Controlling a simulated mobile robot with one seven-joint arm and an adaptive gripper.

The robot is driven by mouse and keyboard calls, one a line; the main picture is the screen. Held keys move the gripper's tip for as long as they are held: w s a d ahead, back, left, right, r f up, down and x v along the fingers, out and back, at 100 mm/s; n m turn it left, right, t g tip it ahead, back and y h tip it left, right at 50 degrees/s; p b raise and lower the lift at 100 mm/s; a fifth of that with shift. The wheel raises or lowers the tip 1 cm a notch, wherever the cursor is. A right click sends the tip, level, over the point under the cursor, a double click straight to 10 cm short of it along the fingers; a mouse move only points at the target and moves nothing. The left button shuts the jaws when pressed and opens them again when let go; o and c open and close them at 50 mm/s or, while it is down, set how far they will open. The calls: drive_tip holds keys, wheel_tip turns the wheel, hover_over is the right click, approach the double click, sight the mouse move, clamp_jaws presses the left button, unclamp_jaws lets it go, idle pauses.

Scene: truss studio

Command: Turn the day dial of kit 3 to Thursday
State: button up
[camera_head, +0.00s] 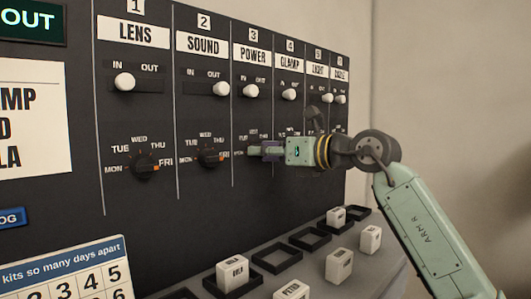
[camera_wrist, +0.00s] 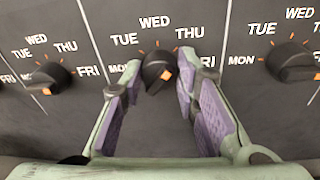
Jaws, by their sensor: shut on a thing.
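The kit 3 day dial is a black knob (camera_wrist: 157,68) with an orange mark on the lower right of its face, in the middle of the wrist view. Day labels from MON to FRI arc around it; I cannot tell exactly which day the mark meets. My gripper (camera_wrist: 158,68) is shut on this dial, with one purple-padded finger on each side. In the head view my gripper (camera_head: 258,150) reaches the panel (camera_head: 215,125) under the POWER label (camera_head: 253,54) of column 3 and hides the dial.
White IN/OUT knobs (camera_head: 124,82) run above the dials. A lower shelf holds white blocks (camera_head: 232,273) and black frames (camera_head: 276,258).

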drive_tip(key=shift+m, duration=0.4)
drive_tip(key=o, duration=1.2)
drive_tip(key=shift+c, duration=0.2)
drive_tip(key=f+v, duration=0.1)
drive_tip(key=v, duration=1.1)
drive_tip(key=shift+r, duration=0.45)
drive_tip(key=shift+d, duration=0.1)
